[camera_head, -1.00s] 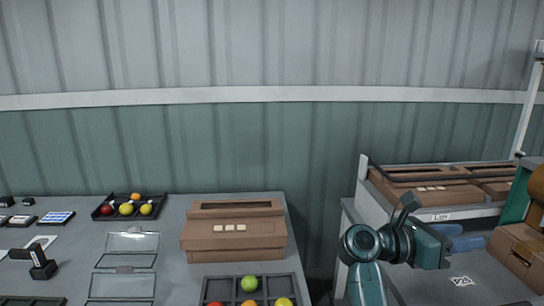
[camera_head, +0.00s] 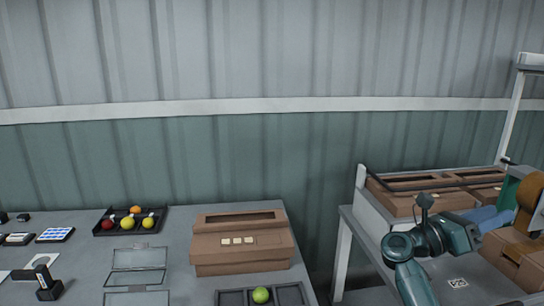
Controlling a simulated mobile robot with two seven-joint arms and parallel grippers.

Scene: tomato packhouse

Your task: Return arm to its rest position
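My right arm comes in from the bottom right. Its dark teal wrist and the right gripper (camera_head: 492,220) are over the right-hand table (camera_head: 457,283), pointing right toward an orange-brown roll (camera_head: 530,197). The blue fingers overlap in this view, so their gap cannot be made out. No held thing shows. Whether the gripper touches anything beside the roll cannot be told. My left arm and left gripper are out of view.
The left table (camera_head: 180,240) bears a brown carton (camera_head: 240,256), a black tray of tomatoes (camera_head: 100,230), a clear open clamshell (camera_head: 138,280) and a divided tray (camera_head: 235,298) with a green tomato. Brown boxes (camera_head: 400,205) stand behind my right arm. A gap separates the tables.

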